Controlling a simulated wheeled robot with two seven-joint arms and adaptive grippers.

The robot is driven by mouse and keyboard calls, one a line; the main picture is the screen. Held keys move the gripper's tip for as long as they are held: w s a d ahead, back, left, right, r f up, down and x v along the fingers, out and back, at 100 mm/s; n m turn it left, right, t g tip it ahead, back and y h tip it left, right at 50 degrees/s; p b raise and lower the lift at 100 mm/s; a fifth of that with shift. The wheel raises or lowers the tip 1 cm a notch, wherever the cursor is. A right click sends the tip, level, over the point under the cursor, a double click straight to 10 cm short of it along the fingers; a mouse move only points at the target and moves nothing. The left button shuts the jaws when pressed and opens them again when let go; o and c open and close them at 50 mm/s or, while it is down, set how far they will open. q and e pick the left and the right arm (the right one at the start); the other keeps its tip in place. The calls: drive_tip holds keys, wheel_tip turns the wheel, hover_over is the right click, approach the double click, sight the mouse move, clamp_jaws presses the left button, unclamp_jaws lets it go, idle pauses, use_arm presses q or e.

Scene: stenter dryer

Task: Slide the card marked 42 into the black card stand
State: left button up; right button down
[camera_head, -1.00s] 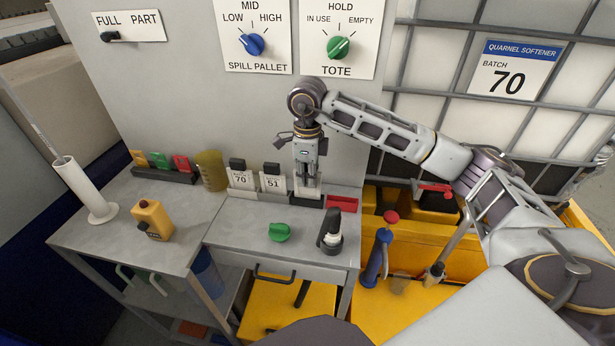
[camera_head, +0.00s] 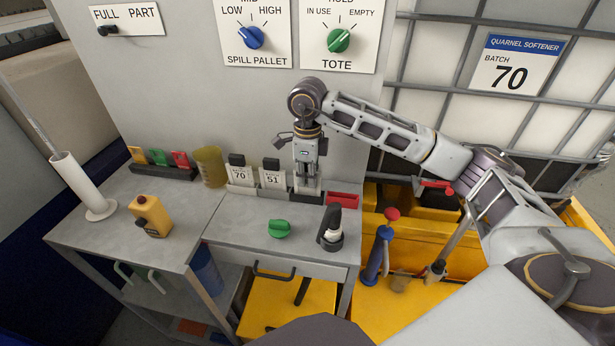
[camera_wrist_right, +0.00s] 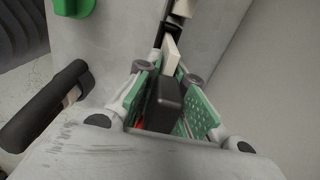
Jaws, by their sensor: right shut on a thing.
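My right gripper (camera_head: 307,185) points down at the back of the small bench and is shut on the black tab (camera_wrist_right: 165,103) of a card. The white card edge (camera_wrist_right: 172,50) runs beyond the tab in the wrist view. Its number is hidden, so I cannot read whether it is 42. The black card stand (camera_head: 308,199) lies under the gripper; I cannot tell how deep the card sits in it. My left gripper is not in view.
Cards marked 70 (camera_head: 239,176) and 51 (camera_head: 272,179) stand just left of the gripper. A red tray (camera_head: 342,200) is close on the right.

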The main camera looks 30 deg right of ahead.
drive_tip(key=shift+f+b, duration=0.3)
drive_tip(key=shift+f, duration=0.1)
drive_tip(key=c, duration=1.4)
unclamp_jaws()
drive_tip(key=shift+c, duration=0.2)
drive_tip(key=shift+r, duration=0.2)
drive_tip(key=shift+r, duration=5.85)
wheel_tip(320, 180, up, 9)
drive_tip(key=p, duration=0.9)
drive_tip(key=shift+r+p, duration=0.55)
